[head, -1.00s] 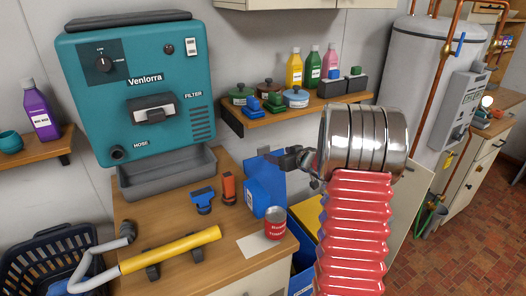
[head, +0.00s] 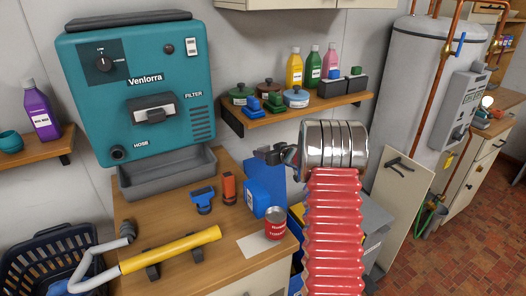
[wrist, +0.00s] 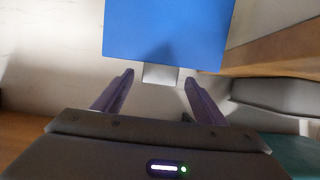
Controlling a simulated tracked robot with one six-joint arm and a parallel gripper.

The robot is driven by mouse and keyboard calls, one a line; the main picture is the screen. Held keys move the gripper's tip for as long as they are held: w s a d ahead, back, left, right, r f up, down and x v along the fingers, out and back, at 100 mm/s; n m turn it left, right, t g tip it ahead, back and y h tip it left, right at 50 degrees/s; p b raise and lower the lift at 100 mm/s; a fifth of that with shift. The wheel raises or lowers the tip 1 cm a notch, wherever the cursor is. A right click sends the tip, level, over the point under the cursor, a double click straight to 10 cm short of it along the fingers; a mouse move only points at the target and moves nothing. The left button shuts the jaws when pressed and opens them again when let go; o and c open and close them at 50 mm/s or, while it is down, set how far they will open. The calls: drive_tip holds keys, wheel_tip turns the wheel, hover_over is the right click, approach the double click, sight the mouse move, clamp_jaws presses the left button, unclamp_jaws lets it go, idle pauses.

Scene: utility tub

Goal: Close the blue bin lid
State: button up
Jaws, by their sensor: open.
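The blue lid (head: 279,173) stands raised behind the blue jug in the head view, partly hidden by my wrist and the jug. The blue bin (head: 297,273) shows only as a strip at the right side of the counter; my red arm hides most of it. My gripper (head: 268,153) is at the upper part of the lid. In the wrist view my gripper (wrist: 158,86) is open, with its fingers apart. The lid (wrist: 168,32) fills the top there, and its pale tab (wrist: 160,74) lies between the fingertips in the picture. I cannot tell if they touch.
The counter (head: 225,235) holds a blue jug (head: 257,200), a red can (head: 275,223) and a yellow tube (head: 172,249). A wall shelf (head: 290,110) with pots and bottles is above my gripper. A grey bin (head: 375,222) and a leaning board (head: 403,200) are on the right.

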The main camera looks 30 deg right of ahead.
sight(263, 150)
drive_tip(key=shift+x, duration=1.95)
drive_tip(key=shift+c, duration=0.3)
drive_tip(key=c, duration=1.4)
drive_tip(key=shift+a, duration=0.3)
drive_tip(key=shift+c, duration=0.3)
drive_tip(key=shift+d, duration=0.15)
drive_tip(key=shift+s, duration=0.1)
drive_tip(key=shift+s, duration=0.1)
